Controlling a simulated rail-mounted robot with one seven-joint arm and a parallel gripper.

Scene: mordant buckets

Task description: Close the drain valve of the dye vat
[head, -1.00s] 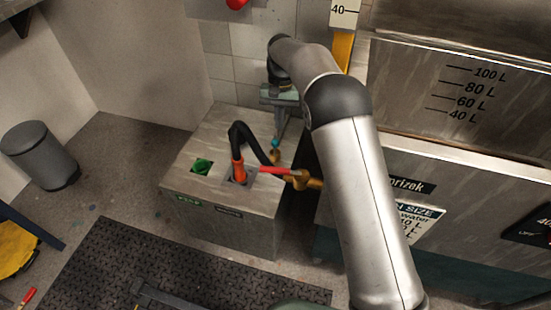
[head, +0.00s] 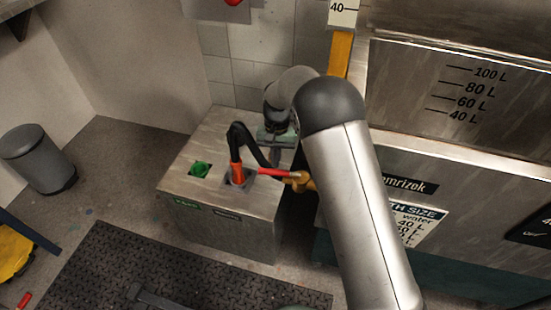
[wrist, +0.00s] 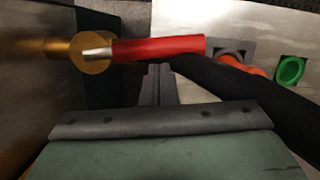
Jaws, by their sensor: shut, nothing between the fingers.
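The dye vat (head: 455,105) is the large steel tank with litre marks at the right in the head view. Its brass drain valve (head: 301,182) sticks out to the left from low on its side, with a red lever (head: 272,171) pointing left, roughly in line with the brass pipe. In the wrist view the red lever (wrist: 160,47) runs right from the brass body (wrist: 90,55). My gripper (wrist: 158,85) is shut and empty, its fingertips close to the lever's underside in that picture. I cannot tell whether they touch. In the head view my arm partly covers the valve.
A grey box (head: 225,235) stands beside the vat, with a green port (head: 200,169) and an orange-ended black hose (head: 237,148) on top. The hose passes close to the lever. A dark mat (head: 150,275) and a bin (head: 40,160) are on the floor.

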